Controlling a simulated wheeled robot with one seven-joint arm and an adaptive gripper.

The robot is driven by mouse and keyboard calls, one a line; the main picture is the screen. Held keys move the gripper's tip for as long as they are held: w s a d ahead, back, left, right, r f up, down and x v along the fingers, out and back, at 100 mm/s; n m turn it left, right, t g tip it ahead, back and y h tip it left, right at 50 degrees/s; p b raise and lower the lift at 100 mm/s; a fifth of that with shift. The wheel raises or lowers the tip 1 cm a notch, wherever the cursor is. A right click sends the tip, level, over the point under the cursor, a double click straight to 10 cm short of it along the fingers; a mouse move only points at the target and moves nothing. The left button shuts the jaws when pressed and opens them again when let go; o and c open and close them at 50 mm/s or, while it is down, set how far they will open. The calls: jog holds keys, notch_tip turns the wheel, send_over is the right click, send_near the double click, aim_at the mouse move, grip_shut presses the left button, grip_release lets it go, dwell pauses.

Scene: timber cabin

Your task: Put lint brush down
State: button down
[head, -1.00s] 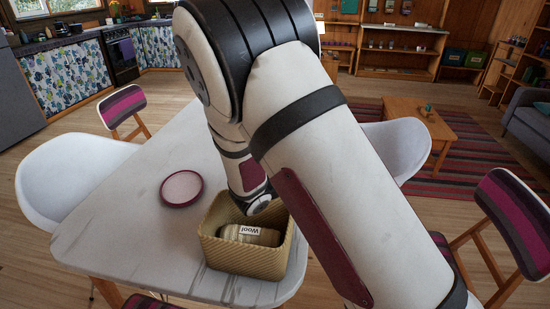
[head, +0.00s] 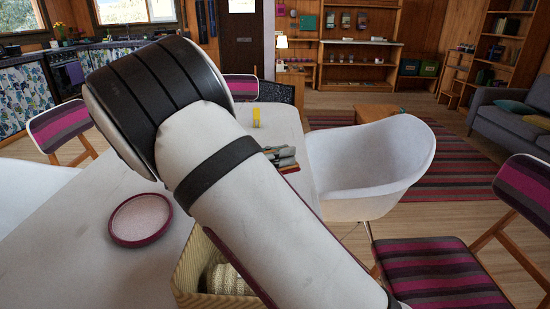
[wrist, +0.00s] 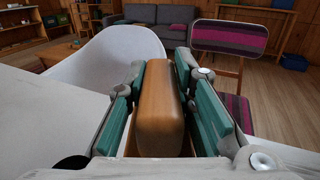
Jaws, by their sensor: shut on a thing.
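The lint brush (wrist: 160,105) shows in the wrist view as a rounded wooden block. My gripper (wrist: 162,95) is shut on it, with teal-padded fingers on both sides. In the head view, my gripper's grey-green end (head: 285,158) shows just past my arm, near the right edge of the white table (head: 105,190). My arm hides most of it, and I cannot make out the brush clearly there. The brush's far end and any contact with the table cannot be told.
A woven basket (head: 190,267) with a pale roll inside stands on the table, partly behind my arm. A round maroon-rimmed dish (head: 140,219) lies left of it. A small yellow object (head: 256,117) stands farther back. A white chair (head: 370,165) and striped chair (head: 440,280) are on the right.

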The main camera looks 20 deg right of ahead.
jog(key=shift+f+b, duration=3.35)
jog(key=shift+b, duration=0.5)
jog(key=shift+f, duration=0.55)
jog(key=c, duration=1.3)
grip_release()
